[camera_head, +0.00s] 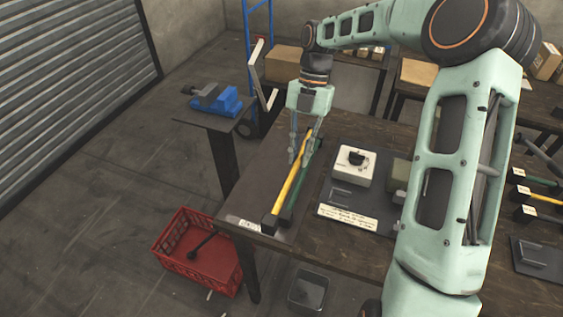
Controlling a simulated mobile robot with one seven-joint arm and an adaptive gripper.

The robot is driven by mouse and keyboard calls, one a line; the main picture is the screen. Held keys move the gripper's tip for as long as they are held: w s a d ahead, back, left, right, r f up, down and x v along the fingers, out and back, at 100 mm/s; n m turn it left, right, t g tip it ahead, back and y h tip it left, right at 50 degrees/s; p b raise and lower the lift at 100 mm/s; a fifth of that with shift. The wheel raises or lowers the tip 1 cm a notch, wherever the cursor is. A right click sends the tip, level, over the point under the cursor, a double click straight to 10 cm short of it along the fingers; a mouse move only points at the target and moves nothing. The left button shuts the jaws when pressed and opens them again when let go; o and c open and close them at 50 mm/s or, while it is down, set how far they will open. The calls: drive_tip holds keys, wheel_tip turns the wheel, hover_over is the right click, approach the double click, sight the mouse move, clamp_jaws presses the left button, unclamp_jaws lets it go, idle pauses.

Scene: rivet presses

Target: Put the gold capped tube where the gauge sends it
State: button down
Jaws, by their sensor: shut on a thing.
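A yellow tube (286,189) with a dark block-like near end lies slanting on the left part of the workbench. A dark green tube (298,184) lies close along its right side. My gripper (300,160) points down over the far part of the tubes, its fingers either side of the yellow one, shut on it. I cannot tell whether the yellow tube is lifted. No gold cap can be made out; the far ends are partly hidden by the fingers. A white gauge box (352,167) with a black dial stands to the right; its reading is too small to tell.
A printed label plate (348,217) lies before the gauge. A red crate (200,251) holding a dark rod and a grey bin (307,290) stand on the floor. A blue vise (215,99) sits back left. More tubes (540,195) lie at right. My arm hides part of the bench.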

drive_tip(key=w+a+f, duration=0.1)
drive_tip(key=w+f, duration=0.1)
drive_tip(key=w+a+f, duration=0.1)
drive_tip(key=w+f, duration=0.1)
drive_tip(key=w+a+f, duration=0.1)
drive_tip(key=w+f, duration=0.1)
drive_tip(key=shift+w+a+f+p, duration=0.15)
drive_tip(key=shift+w+a+p, duration=0.15)
drive_tip(key=shift+w, duration=0.05)
drive_tip(key=shift+w+a+f, duration=0.15)
drive_tip(key=shift+w+f, duration=0.25)
drive_tip(key=shift+f, duration=0.1)
drive_tip(key=shift+w+f, duration=0.1)
drive_tip(key=shift+f, duration=1.55)
drive_tip(key=shift+f, duration=0.15)
drive_tip(key=c, duration=2)
unclamp_jaws()
drive_tip(key=shift+o, duration=0.3)
